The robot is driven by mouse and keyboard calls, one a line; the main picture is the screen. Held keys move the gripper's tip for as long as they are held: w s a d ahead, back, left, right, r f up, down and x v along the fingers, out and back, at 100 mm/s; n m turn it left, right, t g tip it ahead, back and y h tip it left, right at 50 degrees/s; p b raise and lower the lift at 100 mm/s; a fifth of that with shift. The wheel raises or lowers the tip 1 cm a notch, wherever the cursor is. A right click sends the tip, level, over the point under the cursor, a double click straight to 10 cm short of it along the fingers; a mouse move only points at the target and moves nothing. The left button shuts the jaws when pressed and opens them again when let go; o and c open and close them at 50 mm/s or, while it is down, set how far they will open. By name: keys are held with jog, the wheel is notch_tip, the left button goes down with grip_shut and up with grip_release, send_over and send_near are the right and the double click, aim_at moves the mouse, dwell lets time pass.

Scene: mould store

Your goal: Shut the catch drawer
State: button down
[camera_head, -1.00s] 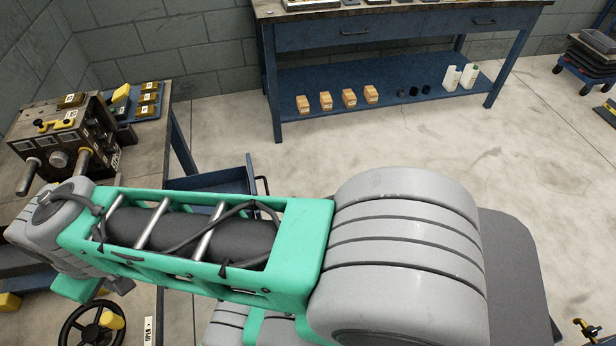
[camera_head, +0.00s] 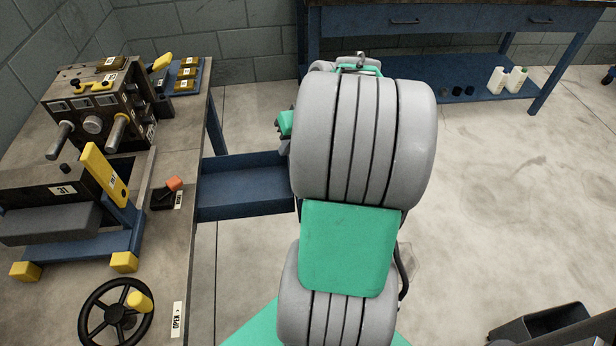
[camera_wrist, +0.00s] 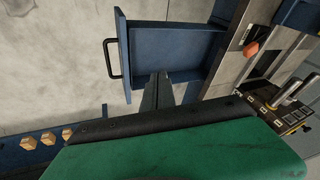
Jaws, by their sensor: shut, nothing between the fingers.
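The catch drawer (camera_head: 245,187) is a blue open-topped tray that stands pulled out from the right side of the bench in the head view. My arm hides its right end there. In the wrist view the drawer (camera_wrist: 178,45) looks empty, and its black handle (camera_wrist: 108,58) is on its left front face. My gripper (camera_wrist: 157,78) is shut and empty. Its dark fingertips overlap the drawer's lower side wall in the wrist view; I cannot tell if they touch it. The gripper's fingers are hidden in the head view.
The bench (camera_head: 178,230) carries a machine (camera_head: 95,105), a black handwheel (camera_head: 115,312), a yellow-handled fixture (camera_head: 105,175) and an orange-tipped control (camera_head: 172,186). A blue table (camera_head: 450,45) with a lower shelf stands behind. Bare floor (camera_head: 500,180) lies to the right.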

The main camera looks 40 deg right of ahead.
jog(key=s+d+f+m+t+b, duration=0.1)
jog(key=s+d+f, duration=0.25)
jog(key=d, duration=0.35)
jog(key=s+d+f+m+t+b, duration=0.1)
jog(key=s+d+f+b, duration=0.2)
jog(key=d, duration=0.4)
jog(key=w+a+f, duration=0.5)
jog(key=w+f, duration=0.3)
jog(key=shift+w+a, duration=0.15)
jog(key=shift+a, duration=0.15)
jog(key=shift+a+f, duration=0.1)
